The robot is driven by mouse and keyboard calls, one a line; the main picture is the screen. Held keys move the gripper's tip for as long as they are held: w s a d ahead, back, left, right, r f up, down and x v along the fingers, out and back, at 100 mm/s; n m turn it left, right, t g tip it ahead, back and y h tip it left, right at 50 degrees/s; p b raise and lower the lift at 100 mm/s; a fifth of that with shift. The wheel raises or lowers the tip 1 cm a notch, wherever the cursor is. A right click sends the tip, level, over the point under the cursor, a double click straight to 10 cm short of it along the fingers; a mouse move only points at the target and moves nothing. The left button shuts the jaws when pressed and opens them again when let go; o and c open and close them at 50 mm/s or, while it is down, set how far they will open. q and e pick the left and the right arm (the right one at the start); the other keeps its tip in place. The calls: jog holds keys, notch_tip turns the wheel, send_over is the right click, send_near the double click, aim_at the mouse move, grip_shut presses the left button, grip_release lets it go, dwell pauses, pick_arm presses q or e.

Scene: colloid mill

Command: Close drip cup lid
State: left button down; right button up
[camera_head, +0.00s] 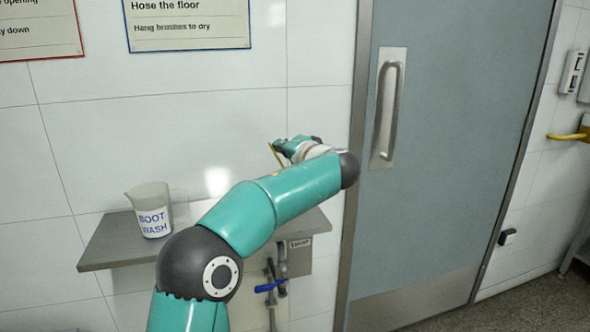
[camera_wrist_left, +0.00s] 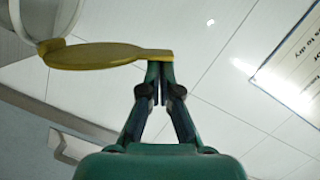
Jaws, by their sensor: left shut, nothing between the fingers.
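The yellow drip cup lid (camera_wrist_left: 95,55) shows nearly edge-on in the left wrist view, a flat disc with a narrow tab. It joins a pale round cup rim (camera_wrist_left: 42,18) at the upper left and stands open, away from the rim. My left gripper (camera_wrist_left: 160,72) is shut and empty, its fingertips at the tab end of the lid; I cannot tell whether they touch. In the head view my left gripper (camera_head: 277,146) is near the wall above the shelf, with a thin yellow edge of the lid (camera_head: 274,154) beside it. My arm hides most of the cup there. My right gripper is out of view.
A metal shelf (camera_head: 108,245) on the tiled wall holds a boot wash jug (camera_head: 152,212). Below it are pipes with a blue valve handle (camera_head: 270,286). A grey door (camera_head: 450,130) with a pull handle (camera_head: 388,115) stands to the right. Signs hang above.

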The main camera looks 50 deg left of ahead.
pick_arm(q)
jog(key=s+f+n+b, duration=0.1)
jog(key=b, duration=0.2)
jog(key=s+a+f+n+b, duration=0.1)
jog(key=s+n+b, duration=0.1)
jog(key=b, duration=0.1)
jog(key=s+a+f+n+h+b, duration=0.1)
jog(key=b, duration=0.2)
jog(key=shift+s+a+f+n+t, duration=0.15)
jog(key=shift+s+f+n+t, duration=0.15)
jog(key=shift+t, duration=0.1)
notch_tip(320, 180, down, 6)
jog(key=s+a+n+t+h+b, duration=0.1)
jog(key=n+b, duration=0.4)
jog(key=b, duration=0.6)
jog(key=shift+s+a+r+n+t+h, duration=0.25)
jog(key=shift+s+n+t+h, duration=0.2)
jog(key=shift+s, duration=0.45)
